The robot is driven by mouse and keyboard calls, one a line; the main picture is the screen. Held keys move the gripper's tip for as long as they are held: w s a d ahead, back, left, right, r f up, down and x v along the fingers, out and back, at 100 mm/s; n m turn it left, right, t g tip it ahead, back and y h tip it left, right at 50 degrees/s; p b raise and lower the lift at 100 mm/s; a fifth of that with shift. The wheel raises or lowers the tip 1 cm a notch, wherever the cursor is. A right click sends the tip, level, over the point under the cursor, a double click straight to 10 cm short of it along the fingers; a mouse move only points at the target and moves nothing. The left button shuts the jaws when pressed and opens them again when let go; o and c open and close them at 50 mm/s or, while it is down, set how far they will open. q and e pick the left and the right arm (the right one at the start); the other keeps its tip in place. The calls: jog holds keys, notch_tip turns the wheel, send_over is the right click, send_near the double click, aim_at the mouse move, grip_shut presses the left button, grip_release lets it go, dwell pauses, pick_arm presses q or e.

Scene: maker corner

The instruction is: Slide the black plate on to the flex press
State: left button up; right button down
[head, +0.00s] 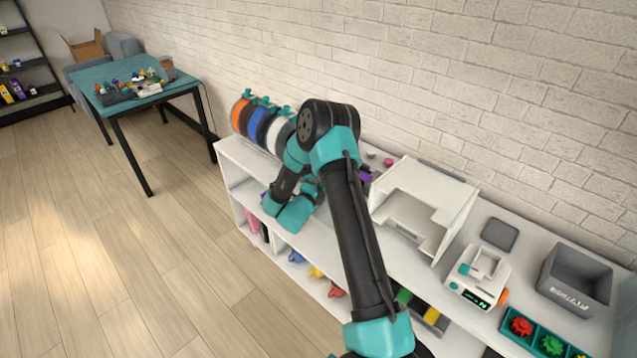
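The black plate (500,234) looks like a dark grey square with rounded corners. It lies flat on the white shelf top, apart from and behind the small white device with a green-lit screen (478,278), which appears to be the flex press. That device has an open slot on top and an orange knob on its right side. My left gripper (290,212) points down at the left end of the shelf, far from the plate. Its teal fingers partly overlap in view, so its opening is unclear. My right gripper is out of view.
A white frame-like machine (424,205) stands left of the flex press. A grey bin (574,280) stands to the right, with a teal tray of coloured parts (543,345) in front. Spools (262,124) line the shelf's left end. A brick wall (500,90) runs behind.

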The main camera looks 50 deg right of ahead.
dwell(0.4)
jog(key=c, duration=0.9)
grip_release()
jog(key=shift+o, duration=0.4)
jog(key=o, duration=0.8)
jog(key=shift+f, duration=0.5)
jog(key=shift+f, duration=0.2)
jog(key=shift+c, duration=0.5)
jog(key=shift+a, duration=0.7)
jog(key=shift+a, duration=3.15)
